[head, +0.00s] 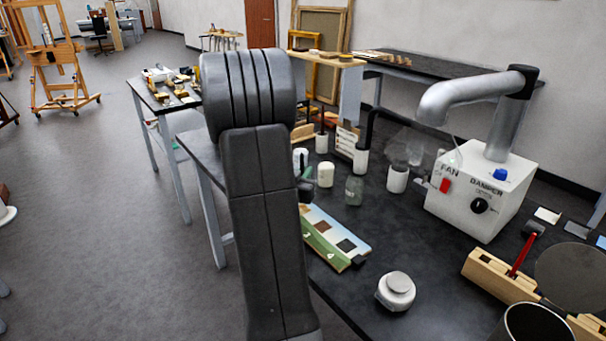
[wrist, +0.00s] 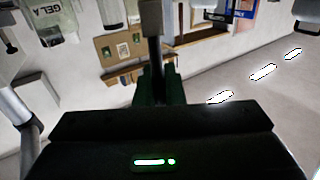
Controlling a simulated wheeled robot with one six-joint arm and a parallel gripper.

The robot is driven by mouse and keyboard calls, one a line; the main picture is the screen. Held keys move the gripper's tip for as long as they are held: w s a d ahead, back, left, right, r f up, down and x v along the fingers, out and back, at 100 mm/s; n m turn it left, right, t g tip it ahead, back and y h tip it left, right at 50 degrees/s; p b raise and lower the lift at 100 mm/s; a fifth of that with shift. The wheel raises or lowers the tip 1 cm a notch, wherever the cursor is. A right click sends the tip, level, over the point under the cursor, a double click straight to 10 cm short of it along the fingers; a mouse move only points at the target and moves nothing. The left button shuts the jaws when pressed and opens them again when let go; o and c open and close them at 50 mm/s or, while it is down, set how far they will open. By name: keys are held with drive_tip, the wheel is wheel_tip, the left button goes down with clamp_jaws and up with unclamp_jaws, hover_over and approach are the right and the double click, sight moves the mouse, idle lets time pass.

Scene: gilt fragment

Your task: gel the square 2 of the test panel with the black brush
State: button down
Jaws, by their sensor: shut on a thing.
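My gripper shows in the wrist view (wrist: 157,85) as two dark green fingers shut on the black brush (wrist: 155,62). The brush has a dark shaft and a grey-brown block at its far end. In the head view my arm hides most of the gripper; a small dark green part shows beside the arm, above the test panel (head: 322,228). The panel lies on the black table with pale, brown and dark squares and a green strip along its near side. My arm covers its left part; I cannot tell which square is 2. The brush is not clearly visible in the head view.
A glass jar (head: 354,190) and several white pots stand behind the panel. A white lidded jar (head: 397,291) stands in front, to the right. A white fan box (head: 480,195) with a grey duct and a wooden rack (head: 497,277) stand further right. A bottle marked GEL A (wrist: 45,20) shows in the wrist view.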

drive_tip(key=shift+f+b, duration=0.4)
idle(0.8)
drive_tip(key=shift+s, duration=0.1)
drive_tip(key=shift+s+d+f+b, duration=0.1)
drive_tip(key=shift+s+d+b, duration=0.45)
drive_tip(key=shift+s+d, duration=0.35)
drive_tip(key=shift+a, duration=0.15)
